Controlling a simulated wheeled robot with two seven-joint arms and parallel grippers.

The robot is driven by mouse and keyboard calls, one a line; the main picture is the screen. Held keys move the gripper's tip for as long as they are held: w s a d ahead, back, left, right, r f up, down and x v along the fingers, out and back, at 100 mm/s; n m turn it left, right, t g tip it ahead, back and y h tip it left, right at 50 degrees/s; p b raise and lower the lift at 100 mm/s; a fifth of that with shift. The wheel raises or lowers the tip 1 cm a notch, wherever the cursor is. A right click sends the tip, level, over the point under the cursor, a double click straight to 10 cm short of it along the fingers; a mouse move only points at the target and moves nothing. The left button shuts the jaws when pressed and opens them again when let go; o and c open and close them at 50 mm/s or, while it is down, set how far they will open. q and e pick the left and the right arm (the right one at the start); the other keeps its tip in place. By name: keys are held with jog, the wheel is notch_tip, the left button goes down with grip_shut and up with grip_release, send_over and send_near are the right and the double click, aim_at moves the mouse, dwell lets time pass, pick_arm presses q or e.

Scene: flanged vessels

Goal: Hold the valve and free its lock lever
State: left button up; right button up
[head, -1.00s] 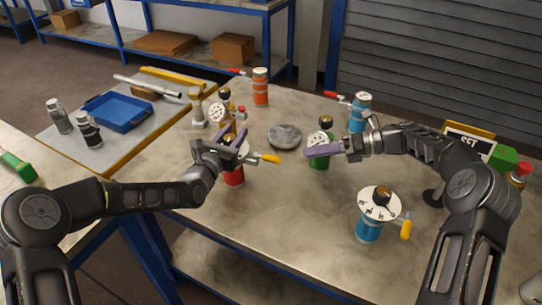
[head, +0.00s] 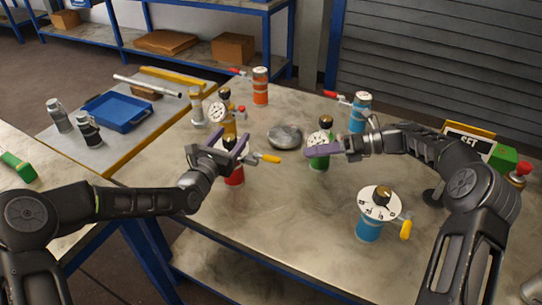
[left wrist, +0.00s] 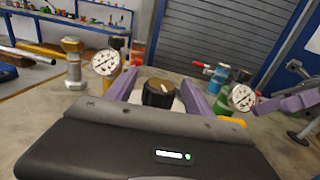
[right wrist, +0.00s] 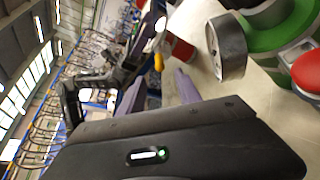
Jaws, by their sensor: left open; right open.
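A red valve (head: 236,178) stands on the table with a yellow lever (head: 268,158) sticking out to the right. My left gripper (head: 217,140) is open at its top and hides most of it. In the left wrist view its dark knob (left wrist: 157,92) shows between the spread purple fingers, with part of a pale dial below it. I cannot tell whether the fingers touch it. My right gripper (head: 307,151) is open and empty, in front of a green vessel (head: 320,162). In the right wrist view the yellow lever (right wrist: 158,62) appears ahead, between the fingers and apart from them.
A round grey metal disc (head: 285,136) lies between the grippers. A blue vessel with dial and yellow lever (head: 369,230) stands in front right. A yellow gauge vessel (head: 229,129) is close behind the left gripper. Orange (head: 260,88) and blue (head: 359,115) vessels stand further back. The front middle is clear.

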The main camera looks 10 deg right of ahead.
pick_arm(q)
jog(key=v, duration=1)
